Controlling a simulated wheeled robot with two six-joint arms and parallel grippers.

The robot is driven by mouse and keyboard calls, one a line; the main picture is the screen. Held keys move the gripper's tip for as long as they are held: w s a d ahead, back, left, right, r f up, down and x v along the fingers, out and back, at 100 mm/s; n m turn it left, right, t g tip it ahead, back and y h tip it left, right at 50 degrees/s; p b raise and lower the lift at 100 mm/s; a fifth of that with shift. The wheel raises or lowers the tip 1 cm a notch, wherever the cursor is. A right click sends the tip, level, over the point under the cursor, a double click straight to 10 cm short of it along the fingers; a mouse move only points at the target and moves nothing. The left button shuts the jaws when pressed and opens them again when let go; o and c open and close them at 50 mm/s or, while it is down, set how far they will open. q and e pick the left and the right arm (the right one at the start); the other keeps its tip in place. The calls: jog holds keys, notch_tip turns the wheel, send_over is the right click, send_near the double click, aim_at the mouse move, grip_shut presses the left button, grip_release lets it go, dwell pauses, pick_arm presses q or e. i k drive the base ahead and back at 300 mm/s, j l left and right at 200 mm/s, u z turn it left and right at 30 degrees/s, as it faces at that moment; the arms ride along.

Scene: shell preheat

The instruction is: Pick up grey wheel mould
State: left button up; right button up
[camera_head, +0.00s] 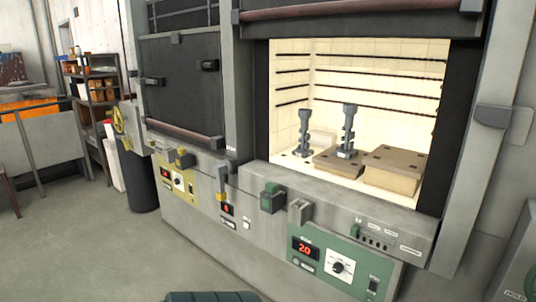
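Two upright grey pieces stand inside the lit open furnace chamber. The left grey piece (304,133) stands on the chamber floor. The right grey piece (347,133) stands on or just behind a low brown slab. Each is a narrow column with wider stubs and a broader foot. I cannot tell which, if either, is the grey wheel mould. Neither of my grippers is in view, and nothing is seen touching the grey pieces.
A low brown slab (330,164) and a taller brown block (398,165) sit in the chamber (368,60). A ledge with a green box (272,198) and grey block (300,211) runs below the opening. A closed dark door (180,85) is left. Left floor is clear.

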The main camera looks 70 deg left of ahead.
aim_at(303, 150)
jog(key=u, duration=1.95)
